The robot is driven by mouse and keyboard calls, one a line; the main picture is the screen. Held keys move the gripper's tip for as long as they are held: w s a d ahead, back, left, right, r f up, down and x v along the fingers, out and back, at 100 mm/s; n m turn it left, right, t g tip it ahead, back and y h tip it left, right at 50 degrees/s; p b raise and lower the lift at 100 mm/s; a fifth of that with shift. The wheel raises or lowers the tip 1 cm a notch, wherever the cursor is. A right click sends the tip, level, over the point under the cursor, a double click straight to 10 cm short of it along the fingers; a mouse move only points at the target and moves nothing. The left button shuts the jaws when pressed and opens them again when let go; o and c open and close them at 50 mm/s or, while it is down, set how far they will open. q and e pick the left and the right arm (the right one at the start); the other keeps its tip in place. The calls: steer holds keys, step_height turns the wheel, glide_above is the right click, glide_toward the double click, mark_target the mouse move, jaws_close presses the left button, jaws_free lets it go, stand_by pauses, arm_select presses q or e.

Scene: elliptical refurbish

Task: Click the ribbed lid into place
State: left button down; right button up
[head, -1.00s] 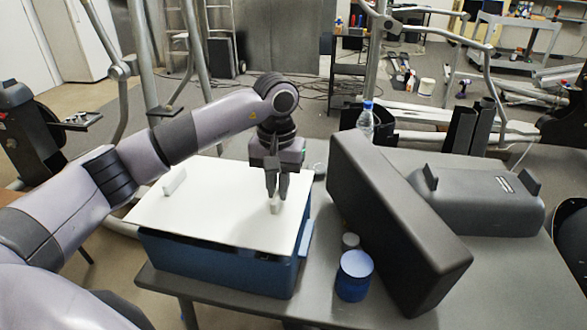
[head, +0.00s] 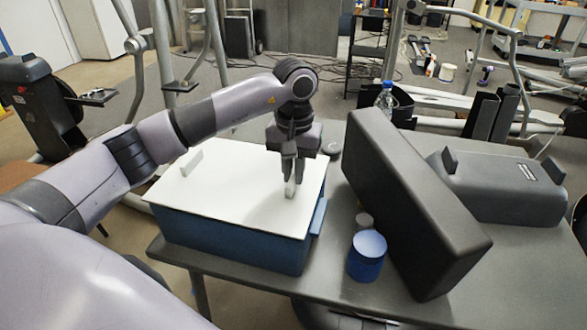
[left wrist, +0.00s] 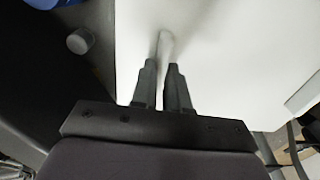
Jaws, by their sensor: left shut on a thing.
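The white lid (head: 235,188) lies over the top of a blue box (head: 225,240) on the grey table. I cannot make out ribs on it. It has two small upright white tabs, one near its left edge (head: 191,162) and one near its right side (head: 290,189). My left gripper (head: 289,180) points down from above and is shut on the right tab. In the left wrist view the fingers (left wrist: 163,68) close around this tab (left wrist: 165,42). Whether the lid is fully seated cannot be told. My right gripper is not in view.
A blue latch-like piece (head: 318,217) is on the box's right side. A grey housing (head: 500,185) and a bottle (head: 386,97) are farther back.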

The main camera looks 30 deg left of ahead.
arm_select(q)
steer(key=shift+f+b, duration=0.55)
steer(key=shift+f, duration=0.15)
stand_by(1.0)
steer(key=c, duration=1.1)
jaws_free()
steer(key=shift+o, duration=0.2)
step_height(320, 180, up, 7)
steer(key=shift+r, duration=0.1)
